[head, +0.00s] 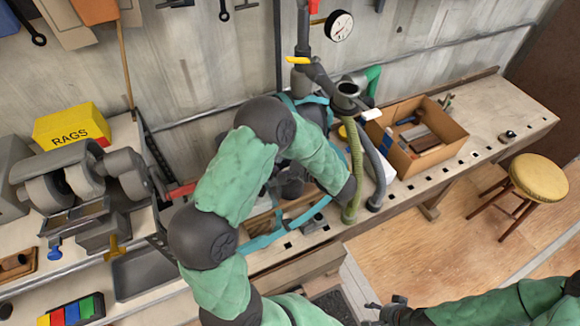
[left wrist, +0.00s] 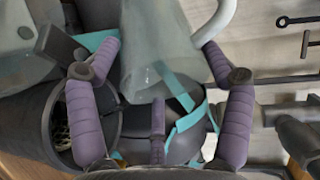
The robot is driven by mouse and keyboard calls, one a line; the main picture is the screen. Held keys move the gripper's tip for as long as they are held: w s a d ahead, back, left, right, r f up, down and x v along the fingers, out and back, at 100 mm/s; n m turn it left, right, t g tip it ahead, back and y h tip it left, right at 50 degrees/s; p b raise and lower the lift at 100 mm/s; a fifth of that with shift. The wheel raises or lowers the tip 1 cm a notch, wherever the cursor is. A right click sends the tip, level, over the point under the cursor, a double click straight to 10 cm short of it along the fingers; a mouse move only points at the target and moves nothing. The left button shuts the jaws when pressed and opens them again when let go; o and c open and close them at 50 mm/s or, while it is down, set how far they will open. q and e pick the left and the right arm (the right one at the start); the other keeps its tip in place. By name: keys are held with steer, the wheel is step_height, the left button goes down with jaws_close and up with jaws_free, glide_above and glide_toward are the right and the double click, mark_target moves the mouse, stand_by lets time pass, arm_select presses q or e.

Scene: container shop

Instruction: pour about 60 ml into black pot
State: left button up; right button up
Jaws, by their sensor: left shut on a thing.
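My left gripper (left wrist: 160,75) is shut on a translucent grey jug (left wrist: 165,45) with a pale curved handle (left wrist: 220,18). The jug sits between the purple-padded fingers in the left wrist view; its liquid level cannot be made out. A dark, round, open vessel (left wrist: 112,130), which looks like the black pot, is close beside the left finger, partly cut off. Something speckled shows inside it. In the head view my left arm hides the jug and most of that spot on the bench. My right gripper (head: 385,309) is low in the head view, away from the bench; its fingers are unclear.
Teal straps (left wrist: 185,120) run close by the jug. A hose stand (head: 347,92) and a cardboard box (head: 440,160) with tools are to the right on the bench. A bench grinder (head: 75,185) and yellow RAGS box (head: 72,127) are left. A stool (head: 541,177) stands right.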

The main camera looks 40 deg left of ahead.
arm_select(q)
steer(key=shift+s+d+f, duration=0.1)
stand_by(0.5)
steer(key=shift+d+f+y, duration=0.15)
steer(key=shift+d+y, duration=0.05)
steer(key=shift+y, duration=0.2)
steer(key=shift+y, duration=0.3)
stand_by(1.0)
